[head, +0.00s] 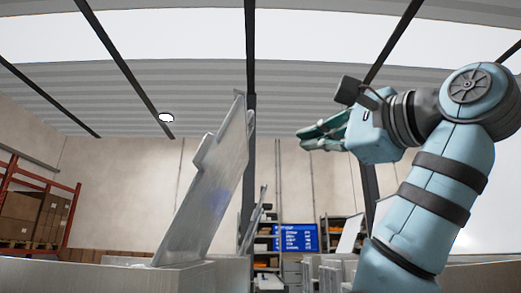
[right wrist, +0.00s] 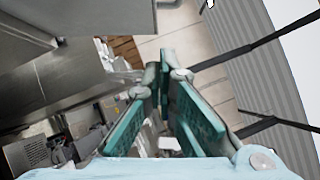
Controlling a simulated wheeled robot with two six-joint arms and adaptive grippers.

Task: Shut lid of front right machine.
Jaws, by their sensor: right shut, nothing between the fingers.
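A large pale metal lid (head: 205,190) stands raised and tilted, its top leaning right, on a machine (head: 200,276) at the bottom of the head view. I cannot tell for certain whether this is the front right machine. My right gripper (head: 303,138) is shut and empty. It points left towards the lid's upper part, with a visible gap between them in the picture. In the right wrist view its fingertips (right wrist: 158,72) are together, with nothing between them. My left gripper is not in view.
Further lids (head: 350,234) stand raised farther back on the right. An orange rack with boxes (head: 40,215) is at the far left. A blue screen (head: 297,237) and shelves are at the back. The air around my right gripper looks clear.

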